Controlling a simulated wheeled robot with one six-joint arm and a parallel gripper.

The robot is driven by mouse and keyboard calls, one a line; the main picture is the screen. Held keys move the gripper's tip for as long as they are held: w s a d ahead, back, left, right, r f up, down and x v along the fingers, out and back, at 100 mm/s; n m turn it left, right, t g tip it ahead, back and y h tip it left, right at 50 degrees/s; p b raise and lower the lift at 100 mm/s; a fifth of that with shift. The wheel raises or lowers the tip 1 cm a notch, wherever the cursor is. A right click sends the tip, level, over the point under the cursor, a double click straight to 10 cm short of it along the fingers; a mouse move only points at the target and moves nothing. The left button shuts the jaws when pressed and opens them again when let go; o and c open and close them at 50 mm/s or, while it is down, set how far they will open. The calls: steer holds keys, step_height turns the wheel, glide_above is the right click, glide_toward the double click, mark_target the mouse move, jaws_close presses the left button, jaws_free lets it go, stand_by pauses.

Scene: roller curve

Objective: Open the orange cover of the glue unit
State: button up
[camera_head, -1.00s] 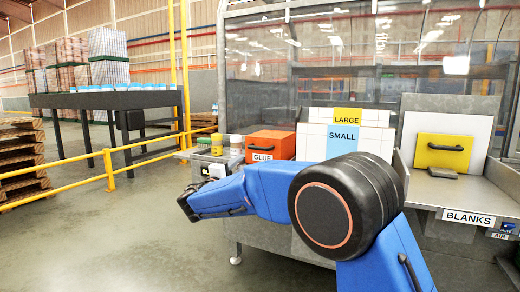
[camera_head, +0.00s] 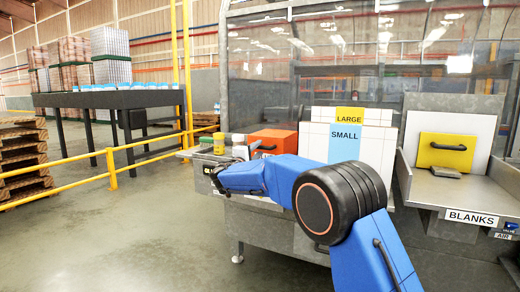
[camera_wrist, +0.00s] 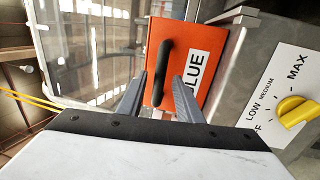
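The orange cover (camera_head: 274,141) of the glue unit is a box-like lid, shut, just beyond my arm in the head view. In the wrist view the orange cover (camera_wrist: 197,57) fills the upper middle, with a dark handle (camera_wrist: 162,70) and a white GLUE label (camera_wrist: 193,82). My gripper (camera_wrist: 168,85) is open, with its two grey fingers apart and pointing at the cover. The handle's lower end appears between the fingertips; I cannot tell whether they touch it. In the head view my gripper (camera_head: 215,172) is in front of the unit, partly hidden by my arm.
A yellow knob (camera_wrist: 297,111) on a LOW-MEDIUM-MAX dial is right of the cover in the wrist view. The LARGE and SMALL stacks (camera_head: 345,137) and a yellow handled block (camera_head: 445,150) are to the right.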

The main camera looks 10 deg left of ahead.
steer(key=shift+x, duration=1.3)
jaws_close()
steer(key=r+v, duration=0.3)
steer(key=v, duration=1.7)
steer(key=shift+s+r, duration=0.2)
steer(key=shift+s, duration=0.2)
steer(key=shift+a, duration=0.15)
jaws_free()
